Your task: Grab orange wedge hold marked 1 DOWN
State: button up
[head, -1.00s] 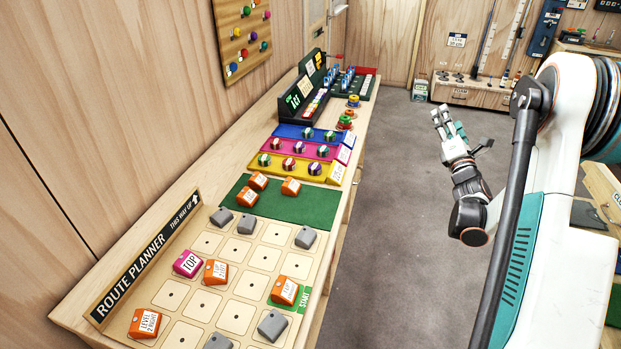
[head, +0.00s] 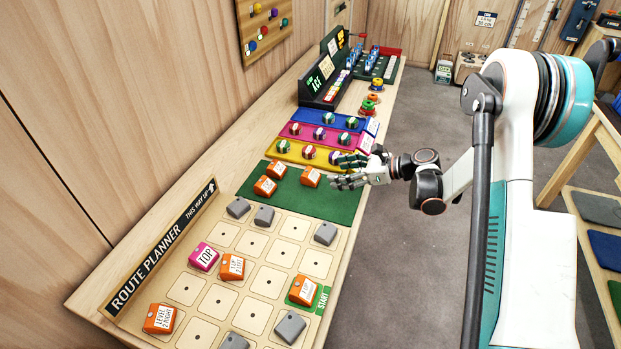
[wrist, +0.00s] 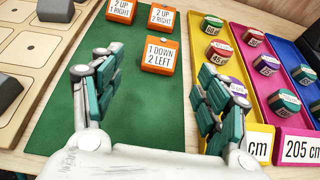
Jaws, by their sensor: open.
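The orange wedge hold marked 1 DOWN 2 LEFT (wrist: 159,57) sits on the green mat (wrist: 60,115), between and ahead of my open fingers in the wrist view. In the head view it is the orange hold (head: 310,177) nearest my gripper, on the green mat's right part. My gripper (head: 350,172) is open and empty, just right of that hold. It also shows in the wrist view (wrist: 150,95). Two more orange holds, marked 2 UP 1 RIGHT (wrist: 119,11) and 2 UP 2 RIGHT (wrist: 161,17), sit behind it on the mat.
The route planner board (head: 222,234) with grey, pink and orange holds lies nearer along the bench. Yellow (head: 288,157), pink and blue trays of striped pieces lie beyond the mat, close to my right finger in the wrist view. Bare green mat surrounds the hold.

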aim_at(311, 173)
jog(key=b+x, duration=0.3)
jog(key=x, duration=0.6)
jog(key=shift+w+a, duration=0.25)
jog(key=shift+w, duration=0.05)
jog(key=shift+r, duration=0.1)
jog(key=shift+c, duration=0.5)
jog(key=c, duration=1.1)
